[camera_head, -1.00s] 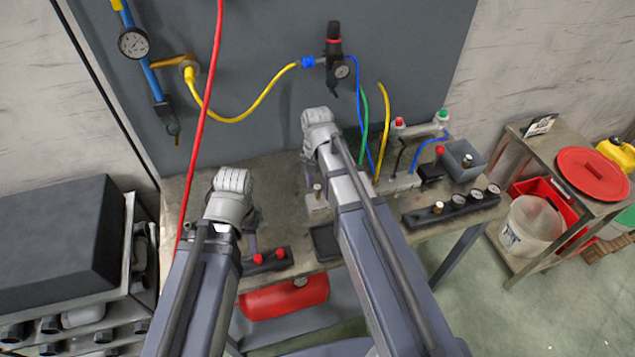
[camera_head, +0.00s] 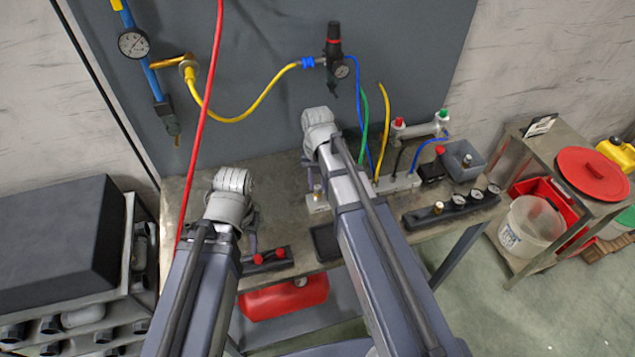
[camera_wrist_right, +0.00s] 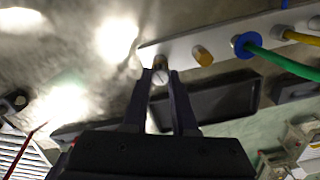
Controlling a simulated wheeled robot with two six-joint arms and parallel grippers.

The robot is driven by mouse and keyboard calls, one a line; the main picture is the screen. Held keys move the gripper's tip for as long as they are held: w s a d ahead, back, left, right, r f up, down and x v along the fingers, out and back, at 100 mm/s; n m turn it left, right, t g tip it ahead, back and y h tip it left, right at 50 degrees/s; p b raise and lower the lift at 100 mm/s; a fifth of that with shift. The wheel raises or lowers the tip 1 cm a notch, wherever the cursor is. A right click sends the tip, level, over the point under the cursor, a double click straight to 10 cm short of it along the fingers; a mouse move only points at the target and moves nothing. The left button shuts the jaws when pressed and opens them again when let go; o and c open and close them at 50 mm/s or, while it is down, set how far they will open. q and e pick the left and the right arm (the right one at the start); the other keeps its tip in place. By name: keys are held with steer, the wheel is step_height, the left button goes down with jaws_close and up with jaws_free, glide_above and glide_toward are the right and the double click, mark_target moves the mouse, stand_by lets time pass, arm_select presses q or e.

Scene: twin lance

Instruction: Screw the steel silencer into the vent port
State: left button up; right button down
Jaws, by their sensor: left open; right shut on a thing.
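In the right wrist view my right gripper (camera_wrist_right: 160,84) is shut on a small, round, steel-coloured piece, which I take for the steel silencer (camera_wrist_right: 160,70). The piece sits at the end of the pale manifold bar (camera_wrist_right: 225,40). I cannot tell whether it is in a port or just above one; the vent port itself is hidden. A brass fitting (camera_wrist_right: 202,55) stands on the bar beside it. In the head view the bar's left end (camera_head: 317,204) shows beside my right arm, which hides its middle. My left gripper (camera_head: 251,240) is open near the bench's front left, partly hidden by its wrist.
A black strip with red caps (camera_head: 268,258) lies near my left gripper. Green (camera_wrist_right: 280,65) and yellow hoses rise from the bar. A red hose (camera_head: 206,100) hangs at left.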

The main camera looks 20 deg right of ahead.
stand_by(0.4)
steer(key=m, duration=0.4)
steer(key=shift+m, duration=0.3)
steer(key=m, duration=0.5)
steer(key=shift+m, duration=0.3)
steer(key=m, duration=1.1)
steer(key=c, duration=1.1)
jaws_free()
steer(key=shift+m, duration=0.3)
steer(key=shift+c, duration=0.2)
steer(key=o, duration=0.7)
arm_select(q)
steer(key=shift+r, duration=0.1)
arm_select(e)
steer(key=shift+r, duration=0.1)
